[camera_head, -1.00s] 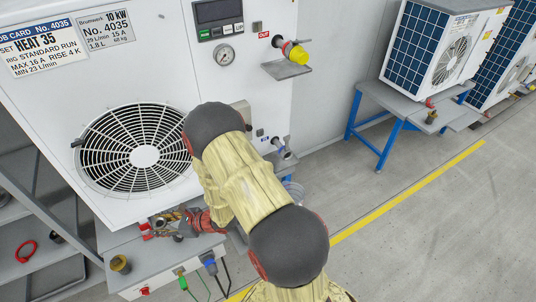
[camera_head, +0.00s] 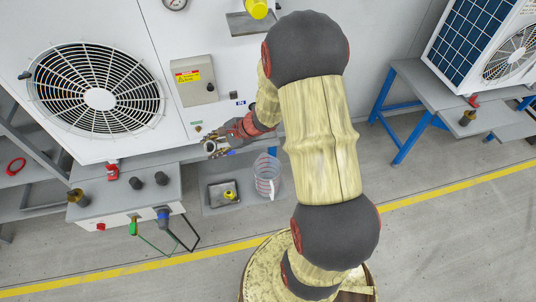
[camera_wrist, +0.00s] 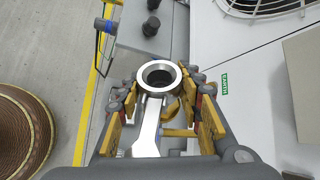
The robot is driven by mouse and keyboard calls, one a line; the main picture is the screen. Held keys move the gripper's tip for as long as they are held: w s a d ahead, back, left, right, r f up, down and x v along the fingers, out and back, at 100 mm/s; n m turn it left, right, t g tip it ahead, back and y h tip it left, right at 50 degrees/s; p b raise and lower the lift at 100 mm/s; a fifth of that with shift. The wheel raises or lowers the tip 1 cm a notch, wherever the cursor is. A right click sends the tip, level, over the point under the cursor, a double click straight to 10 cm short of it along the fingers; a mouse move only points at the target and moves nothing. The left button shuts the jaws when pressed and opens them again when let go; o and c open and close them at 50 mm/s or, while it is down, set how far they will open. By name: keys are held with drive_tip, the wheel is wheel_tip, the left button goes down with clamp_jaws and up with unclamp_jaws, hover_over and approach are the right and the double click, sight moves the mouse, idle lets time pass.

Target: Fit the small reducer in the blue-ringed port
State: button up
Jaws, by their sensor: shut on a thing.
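My gripper (camera_head: 213,148) is in front of the lower casing, left of the blue IN label (camera_head: 240,102). In the wrist view (camera_wrist: 165,115) its fingers are closed in on a bright metal piece (camera_wrist: 147,132). This piece has a round ring end with a dark opening, and a flat shank reaching back towards the camera. I cannot tell whether it is the small reducer. The blue-ringed port is not clearly visible; my arm covers the area below the IN label. Two dark fittings (camera_head: 137,183) (camera_head: 162,178) and a brass fitting (camera_head: 76,198) stand on the bench.
The grey bench (camera_head: 105,186) is at lower left, with hoses hanging at its front. A clear jug (camera_head: 267,172) and a tray (camera_head: 214,204) holding a yellow-topped item (camera_head: 230,194) are below my gripper. A blue-legged table (camera_head: 413,145) is at right.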

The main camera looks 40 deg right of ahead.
drive_tip(key=s+d+f+n+t+b, duration=0.1)
drive_tip(key=s+d+n+b, duration=0.2)
drive_tip(key=s+d+n, duration=0.35)
drive_tip(key=s+d+f+n+b, duration=0.2)
drive_tip(key=s+d+n+b, duration=0.1)
drive_tip(key=s+d+n, duration=0.35)
drive_tip(key=shift+m+t, duration=0.3)
drive_tip(key=shift+w+d+r+p, duration=0.15)
drive_tip(key=shift+w+d+p, duration=0.1)
drive_tip(key=shift+w+d, duration=0.55)
drive_tip(key=shift+w+d+r+p, duration=0.15)
drive_tip(key=shift+w+d+p, duration=0.1)
drive_tip(key=shift+w+d, duration=0.5)
drive_tip(key=shift+b, duration=0.6)
drive_tip(key=shift+w+d+b, duration=0.6)
drive_tip(key=shift+w+d, duration=0.15)
drive_tip(key=shift+w, duration=0.3)
idle(1.4)
idle(0.4)
drive_tip(key=o, duration=0.9)
drive_tip(key=shift+o, duration=0.6)
